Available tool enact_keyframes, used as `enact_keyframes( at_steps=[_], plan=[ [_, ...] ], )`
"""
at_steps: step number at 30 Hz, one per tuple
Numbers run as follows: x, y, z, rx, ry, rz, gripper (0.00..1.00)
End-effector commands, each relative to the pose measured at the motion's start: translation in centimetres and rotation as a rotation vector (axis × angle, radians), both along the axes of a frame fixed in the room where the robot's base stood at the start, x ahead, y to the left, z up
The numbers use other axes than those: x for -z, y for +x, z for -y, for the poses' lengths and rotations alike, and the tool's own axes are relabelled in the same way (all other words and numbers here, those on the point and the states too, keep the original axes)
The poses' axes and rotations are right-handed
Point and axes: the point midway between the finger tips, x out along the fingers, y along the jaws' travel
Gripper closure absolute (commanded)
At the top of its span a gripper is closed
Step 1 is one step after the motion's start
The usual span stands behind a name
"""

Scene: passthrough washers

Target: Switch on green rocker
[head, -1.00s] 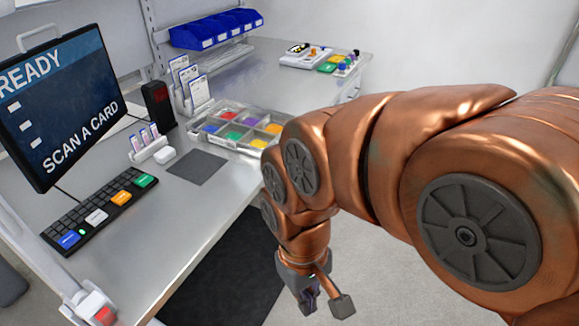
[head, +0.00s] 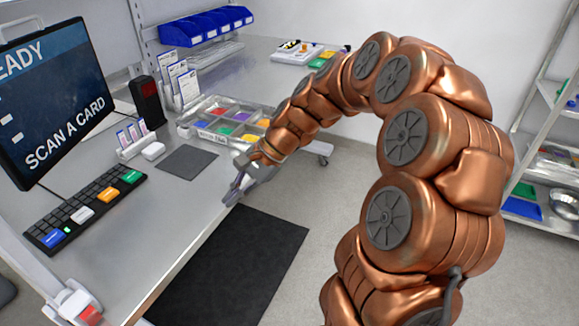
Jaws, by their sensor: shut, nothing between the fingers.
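My gripper (head: 236,192) is shut and empty, near the front edge of the metal bench, right of the keyboard and below the dark mat. No part is clearly a rocker switch. A green key (head: 131,177) is at the right end of the black keyboard (head: 90,212), in line with orange, white and blue keys. A small green light (head: 67,230) shows next to the blue key. A white panel (head: 297,50) at the back of the bench carries a green patch (head: 317,62) and small coloured parts, too small to make out.
A screen (head: 50,90) reads "SCAN A CARD". A dark mat (head: 188,162) lies on the bench, with a tray of coloured compartments (head: 198,132) behind it. Blue bins (head: 205,27) hang behind. A shelf stands at right.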

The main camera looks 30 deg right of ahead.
Motion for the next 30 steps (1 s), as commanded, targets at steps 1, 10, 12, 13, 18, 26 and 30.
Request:
enact_keyframes(
  at_steps=[1,10,12,13,18,26,30],
  plan=[
    [0.7,1.5,1.5,0.075,0.041,-0.017,1.0],
    [4.4,8.7,13.0,0.539,0.293,-0.12,1.0],
    [5.6,9.6,16.4,0.651,0.353,-0.142,1.0],
    [6.2,9.9,17.9,0.698,0.377,-0.156,1.0],
    [9.8,10.6,26.2,0.949,0.506,-0.208,1.0],
    [13.2,9.6,33.7,1.168,0.615,-0.247,1.0],
    [13.5,9.4,34.7,1.195,0.63,-0.251,1.0]
  ],
)
